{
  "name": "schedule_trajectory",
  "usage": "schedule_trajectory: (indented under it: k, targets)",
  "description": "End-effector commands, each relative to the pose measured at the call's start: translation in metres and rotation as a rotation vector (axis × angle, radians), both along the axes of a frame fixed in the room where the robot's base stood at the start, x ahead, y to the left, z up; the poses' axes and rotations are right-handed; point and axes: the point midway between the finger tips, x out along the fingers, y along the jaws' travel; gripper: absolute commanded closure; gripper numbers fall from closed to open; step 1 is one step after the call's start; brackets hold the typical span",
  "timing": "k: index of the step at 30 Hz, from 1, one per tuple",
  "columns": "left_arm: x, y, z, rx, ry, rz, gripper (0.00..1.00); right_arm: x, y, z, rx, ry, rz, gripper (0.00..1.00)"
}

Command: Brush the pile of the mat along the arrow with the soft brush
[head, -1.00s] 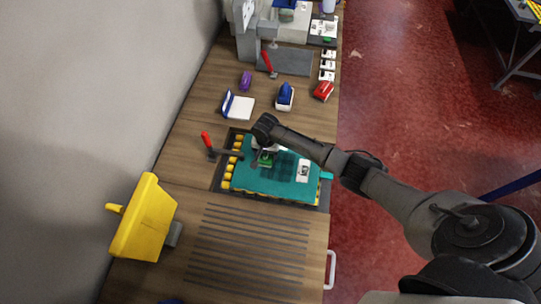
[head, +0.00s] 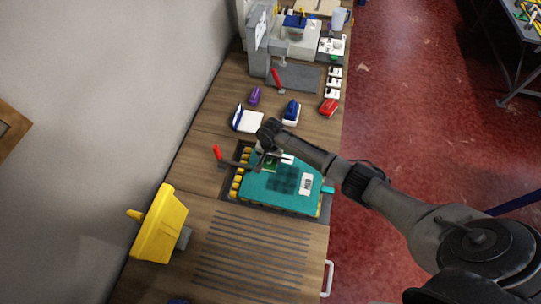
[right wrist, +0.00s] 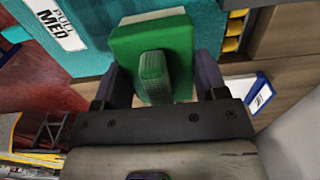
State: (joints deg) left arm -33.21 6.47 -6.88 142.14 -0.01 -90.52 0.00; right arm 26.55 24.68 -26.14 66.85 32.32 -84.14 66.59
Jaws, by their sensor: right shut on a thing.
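The teal mat (head: 262,196) lies on the bench with a white label (head: 306,183) and a darker patch (head: 285,178) on its pile. My right gripper (head: 268,156) is over the mat's far left part. It is shut on the handle of the green brush (right wrist: 150,42), which has a pale far edge. I cannot tell whether the bristles touch the pile. I cannot make out an arrow on the mat. My left gripper is not in view.
Yellow blocks (head: 236,184) line the mat's left side. A red-handled tool (head: 217,153) lies just left of it. A yellow bracket-like object (head: 160,222) stands at front left. Beyond are a blue-and-white block (head: 291,112), a purple item (head: 255,96) and a red item (head: 328,107).

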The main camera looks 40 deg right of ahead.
Motion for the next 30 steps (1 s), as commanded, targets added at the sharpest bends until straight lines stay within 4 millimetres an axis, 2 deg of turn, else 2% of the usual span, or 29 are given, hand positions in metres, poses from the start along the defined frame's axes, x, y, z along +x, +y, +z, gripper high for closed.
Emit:
schedule_trajectory:
  k: [4,17,20,23,30]
  targets:
    - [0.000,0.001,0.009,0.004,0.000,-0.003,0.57,0.000,0.000,0.008,0.001,0.000,0.000,0.53]
    - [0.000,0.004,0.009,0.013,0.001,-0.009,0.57,0.000,0.000,0.008,0.000,0.000,0.000,0.53]
    - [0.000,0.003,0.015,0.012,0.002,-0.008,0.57,-0.006,0.000,0.009,0.000,0.001,0.000,0.53]
    - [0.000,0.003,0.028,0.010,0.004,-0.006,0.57,-0.023,-0.004,0.008,0.000,0.004,-0.002,0.53]
    - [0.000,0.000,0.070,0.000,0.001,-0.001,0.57,-0.085,-0.019,0.005,-0.001,0.005,-0.003,0.53]
